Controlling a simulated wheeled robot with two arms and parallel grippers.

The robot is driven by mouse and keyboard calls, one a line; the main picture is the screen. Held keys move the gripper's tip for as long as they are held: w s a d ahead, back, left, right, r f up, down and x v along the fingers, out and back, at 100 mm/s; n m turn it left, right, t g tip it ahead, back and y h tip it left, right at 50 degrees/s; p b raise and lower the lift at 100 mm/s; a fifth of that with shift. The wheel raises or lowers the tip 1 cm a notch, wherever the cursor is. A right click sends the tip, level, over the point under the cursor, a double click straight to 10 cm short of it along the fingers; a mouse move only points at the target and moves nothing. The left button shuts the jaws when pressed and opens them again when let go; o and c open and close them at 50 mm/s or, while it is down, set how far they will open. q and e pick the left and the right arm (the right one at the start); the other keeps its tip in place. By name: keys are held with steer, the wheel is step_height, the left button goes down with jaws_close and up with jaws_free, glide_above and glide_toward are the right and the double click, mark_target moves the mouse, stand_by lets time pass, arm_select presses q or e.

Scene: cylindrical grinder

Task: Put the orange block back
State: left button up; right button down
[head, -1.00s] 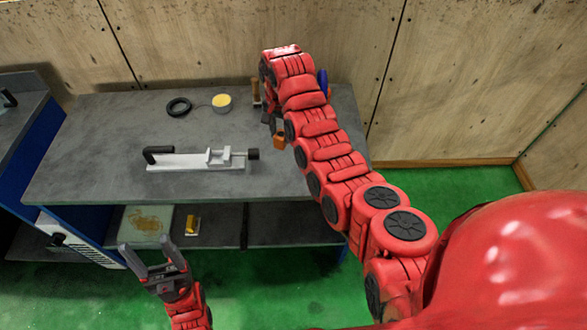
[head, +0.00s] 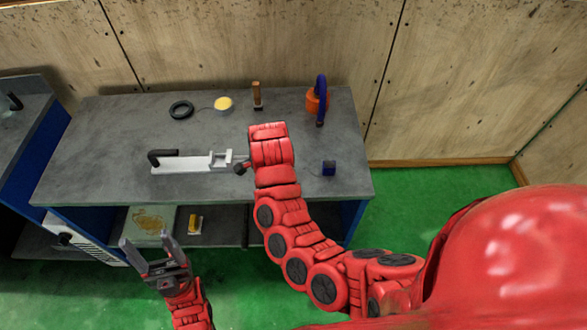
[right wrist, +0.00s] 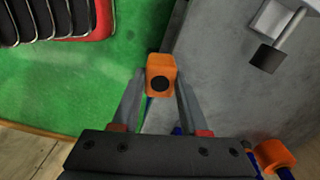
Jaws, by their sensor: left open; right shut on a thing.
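The orange block (right wrist: 160,68), with a dark round spot on its face, is between the fingertips of my right gripper (right wrist: 159,82), which is shut on it. In the right wrist view the block appears above the edge of the grey table, with green floor at its left. In the head view my right arm hides the block and most of the right gripper, near the right end of the grey vise (head: 190,165). My left gripper (head: 147,243) is open and empty, low in front of the table.
The grey table (head: 110,125) also bears a black ring (head: 181,110), a yellow-topped round tin (head: 223,103), a wooden-handled tool (head: 257,93), an orange-and-blue item (head: 313,101) and a small blue block (head: 329,168). A yellow item (head: 195,225) lies on the lower shelf. The table's left part is clear.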

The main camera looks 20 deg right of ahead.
steer(key=w+d+m+b, duration=0.1)
steer(key=d, duration=0.1)
steer(key=w+d+f+m+b, duration=0.1)
steer(key=w+d, duration=0.1)
steer(key=shift+w+d+f+m, duration=0.1)
steer(key=shift+w+d+m, duration=0.1)
steer(key=shift+m, duration=0.2)
steer(key=w+d+b, duration=0.1)
steer(key=w+b, duration=0.1)
steer(key=w+d+f+b, duration=0.1)
steer(key=w+d+b, duration=0.1)
steer(key=shift+w+d, duration=0.1)
steer(key=shift+d, duration=0.15)
steer(key=shift+w+d+r, duration=0.35)
steer(key=shift+w+r, duration=0.05)
steer(key=shift+w, duration=0.1)
steer(key=shift+w+d+f, duration=0.15)
steer(key=shift+w+d, duration=0.05)
steer(key=shift+w, duration=0.05)
steer(key=shift+w+d, duration=0.25)
steer(key=shift+w, duration=0.05)
steer(key=shift+f+p, duration=0.3)
steer(key=shift+p, duration=0.2)
steer(key=shift+f+p, duration=0.5)
steer(key=shift+f, duration=1.05)
steer(key=shift+c, duration=2.1)
jaws_free()
